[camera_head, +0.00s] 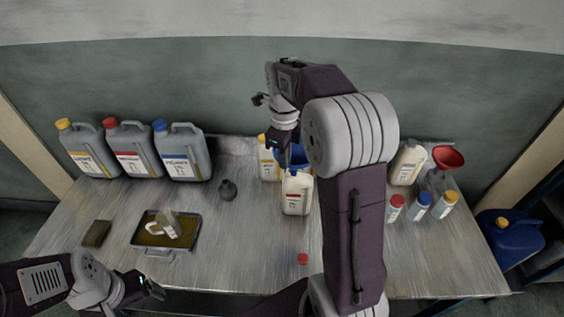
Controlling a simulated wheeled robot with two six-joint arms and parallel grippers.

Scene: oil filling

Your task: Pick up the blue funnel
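The blue funnel (295,158) is mostly hidden in the camera_head view. Only some of its blue shows, low behind my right gripper (284,158) and just above a white jug. My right gripper points down at the blue funnel. I cannot tell whether it touches it or whether its fingers are open or shut. My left gripper (150,286) is low at the front left, far from the funnel. Its fingers are too small and dark to read.
White jug (297,195) and yellow-capped jug (266,168) stand beside the funnel. A red funnel (448,157) sits at right behind small bottles (420,206). Grey jugs (134,150) stand back left, near an oily tray (150,240). A red cap (302,259) lies in front.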

